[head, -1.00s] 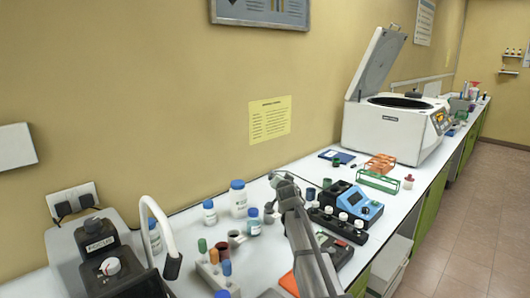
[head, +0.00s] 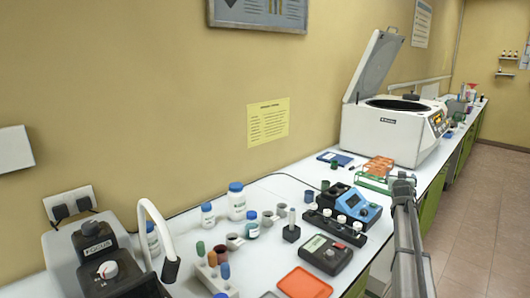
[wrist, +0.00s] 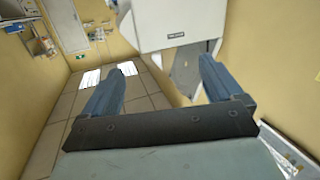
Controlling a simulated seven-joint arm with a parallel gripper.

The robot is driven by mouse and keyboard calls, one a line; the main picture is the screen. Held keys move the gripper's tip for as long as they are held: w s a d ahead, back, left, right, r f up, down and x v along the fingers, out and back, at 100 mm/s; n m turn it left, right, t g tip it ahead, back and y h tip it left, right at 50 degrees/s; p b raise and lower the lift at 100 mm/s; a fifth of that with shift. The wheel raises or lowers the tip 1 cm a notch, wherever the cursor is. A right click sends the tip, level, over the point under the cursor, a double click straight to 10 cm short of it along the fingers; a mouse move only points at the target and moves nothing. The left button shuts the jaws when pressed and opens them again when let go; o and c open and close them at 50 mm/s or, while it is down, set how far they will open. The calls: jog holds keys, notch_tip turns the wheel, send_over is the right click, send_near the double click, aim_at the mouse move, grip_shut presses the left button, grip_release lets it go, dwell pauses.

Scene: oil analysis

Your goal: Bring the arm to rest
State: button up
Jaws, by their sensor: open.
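My arm (head: 408,240) reaches up from the lower right in the head view, over the bench's front edge. Its far end lies in front of the green rack and beside the orange rack, as seen from the head. The gripper's fingers cannot be made out in the head view. In the wrist view, my gripper (wrist: 162,68) shows two blue-grey fingers spread wide apart with nothing between them.
The bench holds a white centrifuge (head: 385,132) with its lid (head: 375,62) raised, an orange rack (head: 378,166), a blue device (head: 358,204), a dark meter (head: 326,254), an orange tray (head: 304,284) and several bottles. Open floor (head: 470,230) lies to the right.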

jog(key=s+d+f+n+g+h, duration=0.15)
jog(key=s+d, duration=0.35)
jog(key=d, duration=0.6)
jog(key=s+d+f+n+h, duration=0.15)
jog(key=s+d, duration=0.35)
jog(key=d, duration=0.7)
jog(key=s+a+f+g+y, duration=0.2)
jog(key=s+a+f, duration=0.1)
jog(key=a+f, duration=0.8)
jog(key=s+a+f+g+y, duration=0.25)
jog(key=a+f, duration=0.45)
jog(key=f, duration=0.8)
jog(key=s+a+f+g+y, duration=0.15)
jog(key=s+a+f, duration=0.25)
jog(key=a+f, duration=0.7)
jog(key=s+a+f+g+y, duration=0.2)
jog(key=s+a+f+g, duration=0.2)
jog(key=s+a+f, duration=0.8)
jog(key=s+a+f+g+y, duration=0.1)
jog(key=s+a+f+g, duration=0.3)
jog(key=s+a+f, duration=0.8)
jog(key=s+a+g, duration=0.3)
jog(key=s+a, duration=0.1)
jog(key=s, duration=1)
jog(key=s+a+r+n+g+y, duration=0.1)
jog(key=s+a+g, duration=0.2)
jog(key=s, duration=1.2)
jog(key=shift+s+a+r, duration=0.15)
jog(key=shift+a+r, duration=0.1)
jog(key=shift+a, duration=0.5)
